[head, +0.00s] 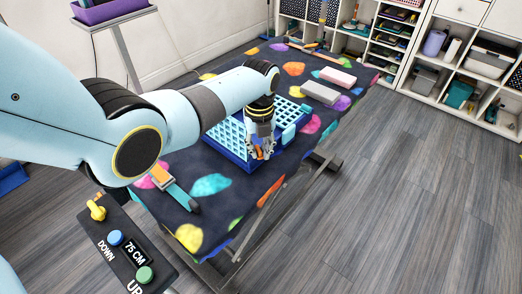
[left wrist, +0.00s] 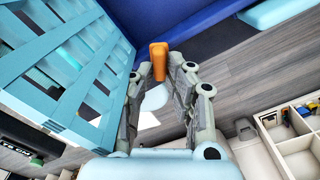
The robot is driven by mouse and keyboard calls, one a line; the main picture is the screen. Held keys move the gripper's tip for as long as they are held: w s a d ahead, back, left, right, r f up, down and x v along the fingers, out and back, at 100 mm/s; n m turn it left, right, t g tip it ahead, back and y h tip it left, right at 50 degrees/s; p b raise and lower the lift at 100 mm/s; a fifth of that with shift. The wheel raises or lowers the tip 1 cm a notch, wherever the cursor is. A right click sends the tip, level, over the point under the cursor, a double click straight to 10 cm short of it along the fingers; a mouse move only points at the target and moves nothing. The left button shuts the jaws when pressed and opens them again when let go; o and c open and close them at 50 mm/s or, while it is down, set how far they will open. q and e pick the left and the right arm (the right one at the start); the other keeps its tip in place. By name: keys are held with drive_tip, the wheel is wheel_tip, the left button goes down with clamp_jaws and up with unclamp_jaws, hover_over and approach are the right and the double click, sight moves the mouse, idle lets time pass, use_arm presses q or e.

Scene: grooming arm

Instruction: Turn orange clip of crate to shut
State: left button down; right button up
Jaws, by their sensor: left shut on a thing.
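The crate (head: 236,134), blue with light-blue slatted lattice, stands on the dark, colour-spotted table mat. Its light-blue lattice panel (left wrist: 75,75) fills the upper left of the left wrist view. The orange clip (left wrist: 158,60) shows between the fingertips in that view, in front of the crate's blue body. My left gripper (left wrist: 160,72) is shut on the orange clip; in the head view it (head: 262,152) points down at the crate's near side. The clip is mostly hidden by the fingers in the head view. My right gripper is not in view.
A grey block (head: 320,92) and a pink block (head: 338,77) lie on the table (head: 212,184) behind the crate. An orange-and-blue tool (head: 175,187) lies near the left edge. A control panel (head: 125,245) is in front; shelves (head: 470,60) stand at the right.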

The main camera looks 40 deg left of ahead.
sight(260, 151)
use_arm(q)
drive_tip(key=shift+w+m, duration=0.1)
drive_tip(key=shift+m, duration=0.6)
drive_tip(key=shift+r+m, duration=0.1)
drive_tip(key=shift+m, duration=0.5)
drive_tip(key=shift+m+p, duration=0.35)
drive_tip(key=shift+m, duration=0.45)
drive_tip(key=c, duration=1.2)
unclamp_jaws()
drive_tip(key=shift+c, duration=0.2)
wheel_tip(260, 151, up, 8)
drive_tip(key=p, duration=0.8)
